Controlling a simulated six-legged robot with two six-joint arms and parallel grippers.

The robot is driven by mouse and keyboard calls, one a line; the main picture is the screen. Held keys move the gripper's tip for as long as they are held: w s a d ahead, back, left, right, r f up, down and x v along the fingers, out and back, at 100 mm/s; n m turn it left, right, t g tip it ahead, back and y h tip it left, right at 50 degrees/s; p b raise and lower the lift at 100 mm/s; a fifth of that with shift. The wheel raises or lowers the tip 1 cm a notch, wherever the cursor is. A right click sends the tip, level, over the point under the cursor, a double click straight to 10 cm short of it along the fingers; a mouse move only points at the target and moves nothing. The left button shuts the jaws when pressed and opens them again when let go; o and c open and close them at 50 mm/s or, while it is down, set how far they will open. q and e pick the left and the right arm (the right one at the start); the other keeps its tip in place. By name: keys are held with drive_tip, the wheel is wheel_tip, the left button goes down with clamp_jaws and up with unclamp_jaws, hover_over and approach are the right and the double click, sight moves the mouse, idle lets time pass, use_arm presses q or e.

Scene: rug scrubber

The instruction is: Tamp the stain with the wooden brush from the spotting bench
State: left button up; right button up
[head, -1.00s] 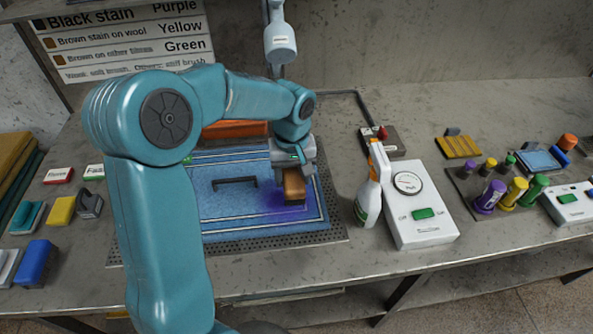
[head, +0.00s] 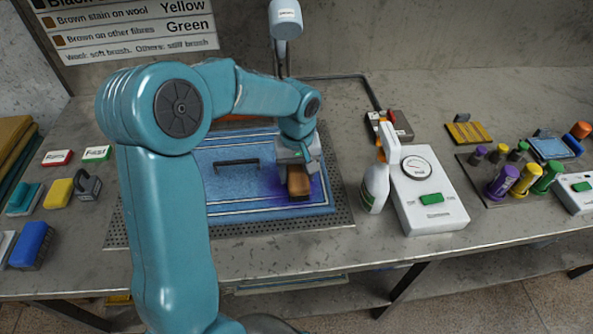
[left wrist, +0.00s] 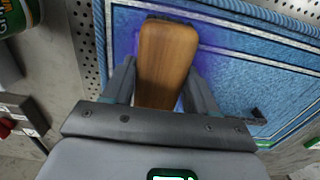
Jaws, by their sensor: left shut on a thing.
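The wooden brush (head: 299,181) is in my left gripper (head: 297,164), over the right part of the blue rug (head: 230,185). In the left wrist view the brush (left wrist: 165,62) lies between the two fingers of the gripper (left wrist: 160,85). A purple stain (head: 316,186) shows on the rug around the brush, and its purple edge shows in the left wrist view (left wrist: 203,48). The brush hides part of it. The brush looks low at the rug, but I cannot tell whether its bristles touch. My right gripper is not in view.
A spray bottle (head: 376,182) and a white meter box (head: 430,190) stand right of the rug. A dark bracket-shaped piece (head: 238,163) lies on the rug. Several brushes and blocks, including a blue one (head: 32,243), are at left. Coloured bottles (head: 522,180) stand at right.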

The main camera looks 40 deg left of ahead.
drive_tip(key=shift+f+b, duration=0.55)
drive_tip(key=shift+b, duration=0.05)
idle(1.3)
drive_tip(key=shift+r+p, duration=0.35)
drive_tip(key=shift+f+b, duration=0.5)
idle(1.5)
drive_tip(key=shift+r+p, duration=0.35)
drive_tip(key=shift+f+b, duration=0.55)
idle(1.3)
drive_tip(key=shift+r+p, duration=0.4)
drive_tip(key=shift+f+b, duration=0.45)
idle(0.7)
